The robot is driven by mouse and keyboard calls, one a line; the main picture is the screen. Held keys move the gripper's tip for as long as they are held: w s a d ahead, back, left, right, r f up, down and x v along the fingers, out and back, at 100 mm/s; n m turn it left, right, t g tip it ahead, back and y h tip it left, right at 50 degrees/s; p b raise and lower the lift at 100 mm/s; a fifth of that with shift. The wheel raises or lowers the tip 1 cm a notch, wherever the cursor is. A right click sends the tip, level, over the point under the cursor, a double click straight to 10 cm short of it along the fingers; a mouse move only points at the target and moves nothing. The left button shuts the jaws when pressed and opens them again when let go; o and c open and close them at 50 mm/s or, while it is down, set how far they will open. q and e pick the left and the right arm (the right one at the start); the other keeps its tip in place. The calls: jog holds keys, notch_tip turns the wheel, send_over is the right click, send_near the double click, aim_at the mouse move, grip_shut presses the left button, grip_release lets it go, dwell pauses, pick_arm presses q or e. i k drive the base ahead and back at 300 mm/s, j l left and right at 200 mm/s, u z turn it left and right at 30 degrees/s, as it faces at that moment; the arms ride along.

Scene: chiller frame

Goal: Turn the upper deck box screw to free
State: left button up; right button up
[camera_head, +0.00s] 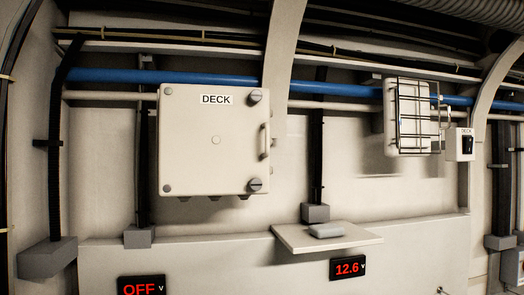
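The deck box (212,140) is a beige wall box labelled DECK, with its lid closed, left of the middle of the head view. The upper deck box screw (256,96) is a large grey slotted knob at the lid's upper right corner. The lower screw (255,185) is a similar grey slotted knob at the lower right corner. A pale handle (265,141) stands on the right edge between them. Neither of my grippers is in view, and nothing touches the box or its screws.
A small shelf (295,238) with a grey block (326,230) juts out below right of the box. A caged lamp-like unit (408,118) and a small DECK switch box (460,144) are at right. Displays read OFF (141,288) and 12.6 (347,268).

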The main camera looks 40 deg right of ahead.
aim_at(255, 96)
jog(key=z, duration=0.95)
jog(key=j, duration=0.1)
jog(key=k+z, duration=0.05)
